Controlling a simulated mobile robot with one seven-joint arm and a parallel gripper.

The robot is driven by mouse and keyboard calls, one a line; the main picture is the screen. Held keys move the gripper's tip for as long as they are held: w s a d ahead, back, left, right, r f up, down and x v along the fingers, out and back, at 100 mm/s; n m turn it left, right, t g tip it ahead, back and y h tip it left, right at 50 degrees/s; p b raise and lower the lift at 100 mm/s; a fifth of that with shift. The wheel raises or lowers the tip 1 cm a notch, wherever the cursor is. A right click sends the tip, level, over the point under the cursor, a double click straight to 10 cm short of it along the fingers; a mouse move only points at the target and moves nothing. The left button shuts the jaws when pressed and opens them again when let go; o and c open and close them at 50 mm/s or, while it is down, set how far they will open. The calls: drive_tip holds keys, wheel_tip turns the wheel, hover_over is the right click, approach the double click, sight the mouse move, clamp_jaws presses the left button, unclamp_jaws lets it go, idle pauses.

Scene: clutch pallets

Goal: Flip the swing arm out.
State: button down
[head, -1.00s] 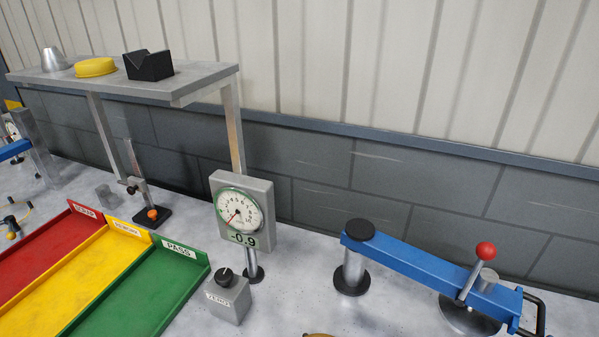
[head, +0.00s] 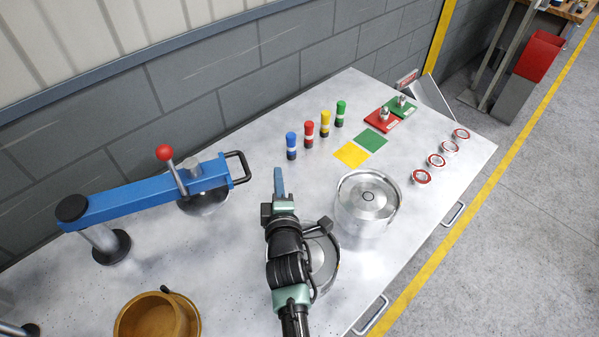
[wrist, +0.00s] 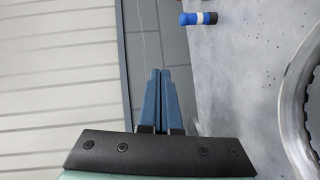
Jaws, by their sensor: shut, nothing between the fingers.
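The blue swing arm (head: 135,197) lies along the back wall at the left in the head view. One end sits on a dark-capped post (head: 100,240). Its other end carries a black loop handle (head: 240,168), a red-knobbed lever (head: 164,153) and a round metal disc on its underside. My gripper (head: 279,180) is to the right of the handle, apart from it. Its blue fingers are together and empty, and they show shut in the wrist view (wrist: 158,95). The swing arm is not in the wrist view.
A round metal part (head: 366,205) stands right of my gripper, and another metal disc is partly hidden under my arm. Several coloured markers (head: 309,133) stand behind. A brass bowl-shaped part (head: 150,318) is at the front. Clear tabletop lies before the swing arm.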

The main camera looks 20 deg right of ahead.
drive_tip(key=s+d+p, duration=0.2)
drive_tip(key=d+p, duration=0.1)
drive_tip(key=d+r+p, duration=0.1)
drive_tip(key=p, duration=0.1)
drive_tip(key=shift+s+d, duration=0.15)
drive_tip(key=shift+s, duration=0.25)
idle(0.3)
